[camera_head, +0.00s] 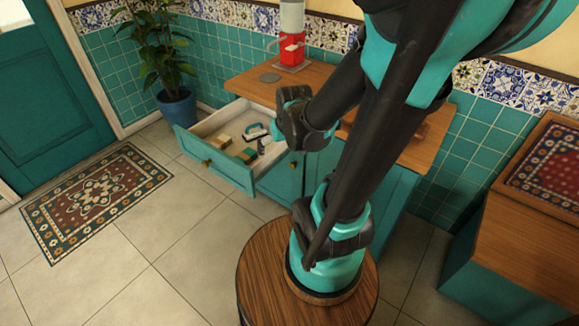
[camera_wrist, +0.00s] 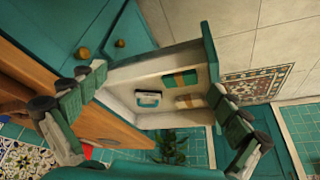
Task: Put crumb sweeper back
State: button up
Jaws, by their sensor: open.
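The drawer (camera_head: 212,173) of the teal cabinet is pulled open. A small white and teal item (camera_head: 255,131), which looks like the crumb sweeper, lies inside it towards the cabinet side. It also shows in the wrist view (camera_wrist: 148,99) on the drawer floor. My gripper (camera_wrist: 157,81) is open and empty, with its fingers spread on either side of the drawer in the wrist view. It is above the drawer, apart from the item. In the head view my arm hides part of the cabinet, and the fingers are hard to make out.
A green and tan block (camera_head: 246,155) and a tan block (camera_head: 220,142) also lie in the drawer. A potted plant (camera_head: 177,107) is left of the drawer. Floor in front is clear.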

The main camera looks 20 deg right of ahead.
jog(key=s+f, duration=0.1)
jog(key=s, duration=0.6)
jog(key=shift+d+f+m, duration=0.2)
jog(key=shift+d+m, duration=0.1)
jog(key=shift+c, duration=0.6)
